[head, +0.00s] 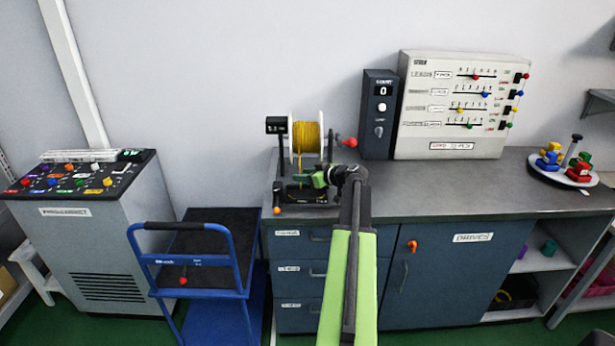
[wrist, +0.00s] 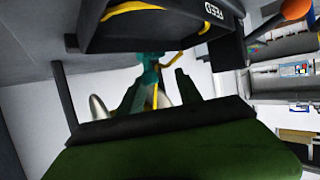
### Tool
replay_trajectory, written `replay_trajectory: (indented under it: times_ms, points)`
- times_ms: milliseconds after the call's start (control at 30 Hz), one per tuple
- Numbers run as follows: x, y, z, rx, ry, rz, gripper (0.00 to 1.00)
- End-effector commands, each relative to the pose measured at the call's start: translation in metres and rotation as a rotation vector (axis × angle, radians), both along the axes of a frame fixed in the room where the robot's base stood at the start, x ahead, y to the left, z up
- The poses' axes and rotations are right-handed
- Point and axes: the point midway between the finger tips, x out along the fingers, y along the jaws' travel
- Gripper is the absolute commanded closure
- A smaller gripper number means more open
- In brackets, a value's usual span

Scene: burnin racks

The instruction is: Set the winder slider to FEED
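The winder stands on the bench in the head view, with a yellow spool (head: 306,138) in a dark frame and a black base (head: 306,196). My gripper (head: 308,181) is at the front of the winder, just above the base and below the spool. In the wrist view, the winder's dark block bears an upside-down FEED label (wrist: 213,10). A teal piece (wrist: 150,68), perhaps the slider's handle, shows between my fingertips (wrist: 160,80), with a yellow strand by it. A gap shows beside the right finger. The slider's exact position is hidden in the head view.
An orange knob (head: 277,210) sits at the base's front left corner, and a red knob (head: 350,142) sticks out right of the spool. A dark box (head: 379,115) and a slider panel (head: 462,105) stand further right. The bench front between is clear.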

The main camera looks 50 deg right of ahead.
Motion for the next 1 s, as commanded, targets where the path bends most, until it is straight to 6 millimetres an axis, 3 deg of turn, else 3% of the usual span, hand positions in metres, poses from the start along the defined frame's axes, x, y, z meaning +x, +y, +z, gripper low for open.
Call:
replay_trajectory:
  times_ms: [267,367,800,1000]
  points:
    - [-0.009,-0.008,0.002,-0.002,0.001,-0.013,0.58]
    - [-0.022,-0.007,0.008,-0.003,0.001,-0.016,0.58]
    - [-0.131,0.002,0.056,-0.002,0.0,-0.014,0.58]
    - [-0.16,0.003,0.066,-0.001,0.0,-0.01,0.58]
